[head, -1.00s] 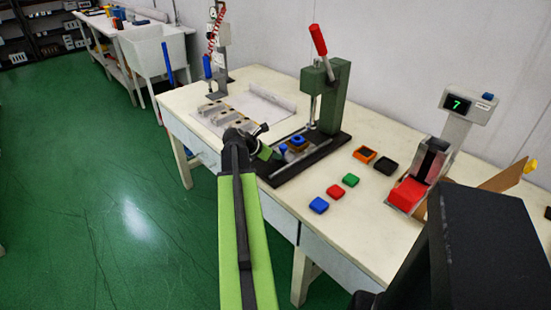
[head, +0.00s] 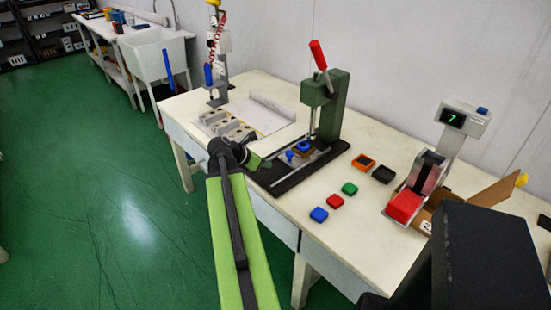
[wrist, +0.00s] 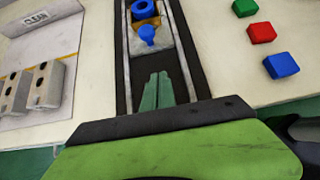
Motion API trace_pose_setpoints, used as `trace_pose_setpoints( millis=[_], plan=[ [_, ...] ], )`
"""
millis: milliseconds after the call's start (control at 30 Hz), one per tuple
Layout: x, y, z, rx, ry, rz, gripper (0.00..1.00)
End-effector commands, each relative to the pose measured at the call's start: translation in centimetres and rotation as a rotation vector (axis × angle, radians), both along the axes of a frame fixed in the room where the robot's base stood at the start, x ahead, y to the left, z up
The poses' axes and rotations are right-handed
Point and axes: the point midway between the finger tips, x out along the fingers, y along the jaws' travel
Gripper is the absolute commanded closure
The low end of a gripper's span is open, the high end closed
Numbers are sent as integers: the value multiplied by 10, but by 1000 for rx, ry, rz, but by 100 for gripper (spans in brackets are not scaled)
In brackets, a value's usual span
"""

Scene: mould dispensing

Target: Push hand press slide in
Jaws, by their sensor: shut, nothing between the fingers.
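The hand press (head: 334,108) is a green column with a red lever, on a dark base with two light rails. Its slide (head: 317,157) is a light plate carrying a blue knob (head: 289,155) and an orange-and-blue round piece (head: 304,146), close to the column's foot. In the wrist view, the slide (wrist: 163,41) lies between the rails, straight ahead of my gripper. My gripper (wrist: 157,76) is shut and empty, its green fingertips over the dark base. A dark strip shows between the fingertips and the slide's near edge, so they look apart.
Blue (head: 319,214), red (head: 335,201) and green (head: 349,188) blocks lie right of the press. Orange (head: 364,161) and black (head: 383,174) frames lie behind them. Grey moulds (head: 230,128) stand on the left.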

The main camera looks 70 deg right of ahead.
Motion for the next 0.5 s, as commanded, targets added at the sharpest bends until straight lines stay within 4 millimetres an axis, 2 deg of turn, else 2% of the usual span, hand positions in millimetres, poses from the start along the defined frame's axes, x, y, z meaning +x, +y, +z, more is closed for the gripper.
trace_pose_setpoints(
  millis=[33, 100, 300, 500],
  plan=[
    [3, 7, 12, 0, 1, 2, 100],
    [5, 12, 15, 0, 0, 1, 100],
    [8, 17, 16, 0, -1, -1, 100],
    [14, 29, -14, -103, 53, 5, 100]
  ],
)
